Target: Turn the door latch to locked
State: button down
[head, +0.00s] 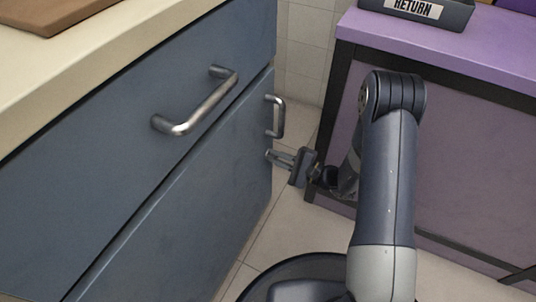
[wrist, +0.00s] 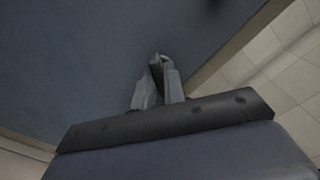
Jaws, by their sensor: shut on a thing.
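The blue-grey cabinet door (head: 195,205) is below a drawer, and it fills most of the wrist view (wrist: 75,65). The door latch (wrist: 156,62) is a small dark piece on the door face, seen between my fingertips in the wrist view. My gripper (head: 274,156) is at the door's right edge, below the door handle (head: 278,116). In the wrist view my gripper (wrist: 159,76) is shut on the latch, with its fingers on either side. The fingers hide most of the latch, so I cannot tell which way it is turned.
A drawer (head: 95,135) with a metal bar handle (head: 195,108) sits above the door, under a cream countertop (head: 60,50). A purple counter (head: 480,45) with a tray marked RETURN (head: 418,10) stands at right. Tiled floor (head: 285,225) lies between them.

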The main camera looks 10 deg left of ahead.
jog(key=shift+n, duration=0.7)
jog(key=n, duration=0.5)
jog(key=c, duration=1.6)
grip_release()
jog(key=shift+o, duration=0.2)
jog(key=shift+d, duration=0.1)
jog(key=shift+v, duration=2.45)
